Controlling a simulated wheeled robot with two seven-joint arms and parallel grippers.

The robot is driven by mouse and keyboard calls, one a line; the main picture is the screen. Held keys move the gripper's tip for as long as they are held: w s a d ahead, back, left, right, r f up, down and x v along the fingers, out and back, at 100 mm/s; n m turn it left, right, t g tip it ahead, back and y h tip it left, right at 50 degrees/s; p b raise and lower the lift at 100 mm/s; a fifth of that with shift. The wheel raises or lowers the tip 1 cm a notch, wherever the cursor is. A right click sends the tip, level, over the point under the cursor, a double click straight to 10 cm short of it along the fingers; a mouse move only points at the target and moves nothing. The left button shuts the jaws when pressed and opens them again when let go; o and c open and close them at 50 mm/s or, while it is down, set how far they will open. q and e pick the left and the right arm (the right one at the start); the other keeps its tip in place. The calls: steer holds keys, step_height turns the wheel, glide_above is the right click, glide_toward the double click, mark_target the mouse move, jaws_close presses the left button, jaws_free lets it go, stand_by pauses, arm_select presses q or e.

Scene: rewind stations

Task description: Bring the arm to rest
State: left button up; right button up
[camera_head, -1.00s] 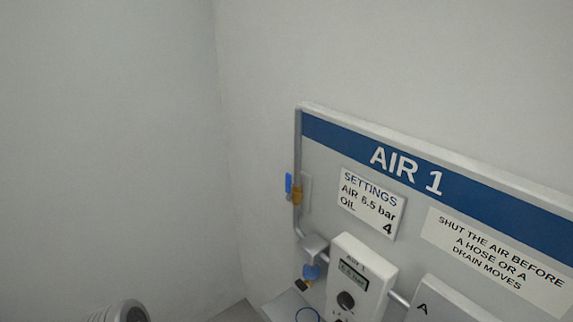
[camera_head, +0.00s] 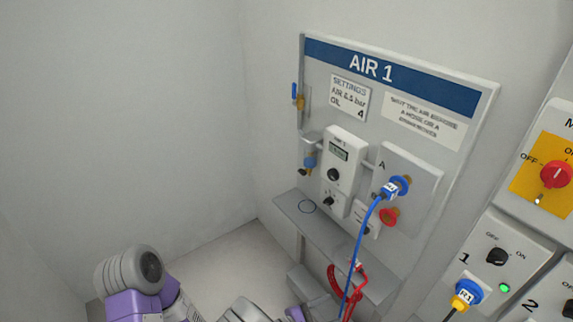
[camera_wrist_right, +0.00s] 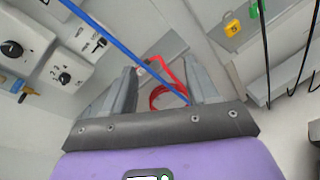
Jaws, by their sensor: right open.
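My right gripper (camera_wrist_right: 158,66) shows in the right wrist view, its two grey fingers apart, with no object gripped between them. A red coiled hose (camera_wrist_right: 168,80) and a blue hose (camera_wrist_right: 120,42) show beyond and between the fingers; whether they touch cannot be told. In the head view, purple and grey parts of my arm (camera_head: 135,290) show at the bottom left, and more parts show at the bottom middle. No fingertips are visible there. My left gripper is not in view.
The AIR 1 panel (camera_head: 318,75) carries a regulator box (camera_head: 345,150), a blue hose (camera_head: 363,240) and a shelf (camera_head: 330,235) with a red hose (camera_head: 336,283) below. A switch panel (camera_head: 520,235) stands at the right. Plain wall (camera_head: 120,120) fills the left.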

steer(key=s+d+f+m+g+y, duration=0.3)
steer(key=s+f+m+g+y, duration=0.5)
steer(key=s+f+g, duration=0.55)
steer(key=s+a+f+m+t+y, duration=0.2)
steer(key=a+f+m+y, duration=0.1)
steer(key=a+m+y, duration=0.4)
steer(key=shift+w+d+m+t+y, duration=0.55)
steer(key=shift+w+m+t, duration=0.2)
steer(key=shift+m, duration=0.2)
steer(key=shift+w+d+m+t+y, duration=0.4)
steer(key=shift+w+m+t+y, duration=0.2)
steer(key=shift+w+m+t, duration=0.25)
steer(key=shift+w+d+m+t+y, duration=0.55)
steer(key=shift+w+m+t, duration=0.15)
steer(key=shift+m, duration=0.3)
